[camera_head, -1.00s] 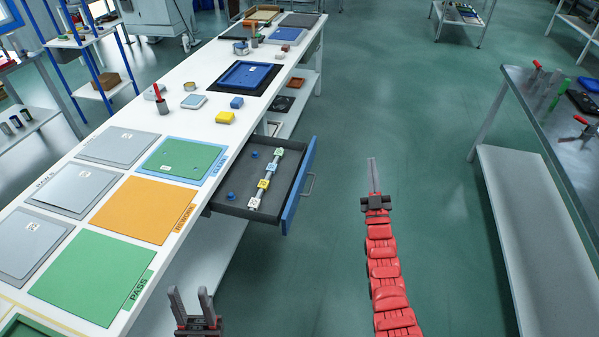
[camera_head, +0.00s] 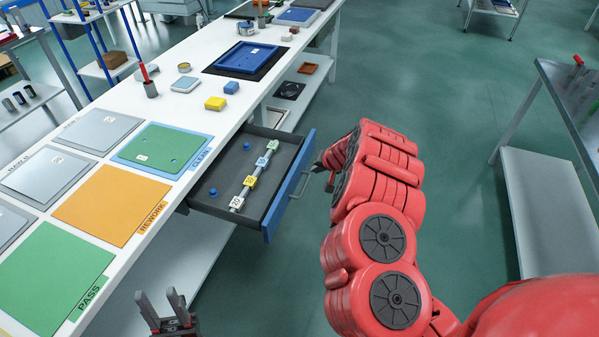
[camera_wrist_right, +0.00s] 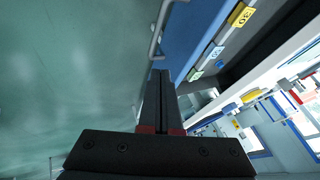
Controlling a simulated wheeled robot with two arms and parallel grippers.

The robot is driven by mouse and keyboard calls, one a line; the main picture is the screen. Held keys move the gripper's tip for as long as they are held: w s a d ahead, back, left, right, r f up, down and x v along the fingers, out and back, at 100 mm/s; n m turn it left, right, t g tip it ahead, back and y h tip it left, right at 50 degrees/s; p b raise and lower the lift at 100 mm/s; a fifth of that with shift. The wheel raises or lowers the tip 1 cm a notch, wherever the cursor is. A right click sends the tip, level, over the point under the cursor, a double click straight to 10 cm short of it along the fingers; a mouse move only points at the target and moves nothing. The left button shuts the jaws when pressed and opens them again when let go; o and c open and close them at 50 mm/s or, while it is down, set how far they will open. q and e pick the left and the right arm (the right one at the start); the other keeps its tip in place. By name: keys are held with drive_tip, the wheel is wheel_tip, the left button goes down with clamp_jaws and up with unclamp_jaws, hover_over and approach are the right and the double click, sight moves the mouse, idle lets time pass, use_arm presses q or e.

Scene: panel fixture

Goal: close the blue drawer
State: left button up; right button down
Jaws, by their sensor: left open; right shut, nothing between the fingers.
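The blue-fronted drawer (camera_head: 289,186) stands open below the white table's right edge. It also shows in the right wrist view (camera_wrist_right: 193,37). Inside it lie a rod with several coloured tags (camera_head: 255,175) and small blue knobs (camera_head: 213,192). Its metal handle (camera_head: 301,184) faces right. My right gripper (camera_head: 321,164) is just right of the drawer front, mostly hidden behind my red arm. In the right wrist view its fingers (camera_wrist_right: 160,80) are together and empty, close to the drawer front and handle. Whether they touch is unclear. My left gripper (camera_head: 160,305) is open and empty at the bottom, apart from the table.
The white table (camera_head: 195,122) carries green, orange and grey panels, a blue tray (camera_head: 246,57) and small blocks. A lower shelf (camera_head: 160,262) runs under it. A grey bench (camera_head: 545,185) stands at right. The floor between is clear.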

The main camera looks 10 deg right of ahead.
drive_tip(key=b, duration=0.2)
approach(299, 177)
drive_tip(key=x, duration=0.2)
drive_tip(key=d+x, duration=0.1)
drive_tip(key=x, duration=0.1)
drive_tip(key=shift+f, duration=0.25)
drive_tip(key=shift+w+a+f+b, duration=0.35)
drive_tip(key=shift+w+b, duration=0.1)
drive_tip(key=shift+b, duration=0.15)
drive_tip(key=shift+a+r, duration=0.1)
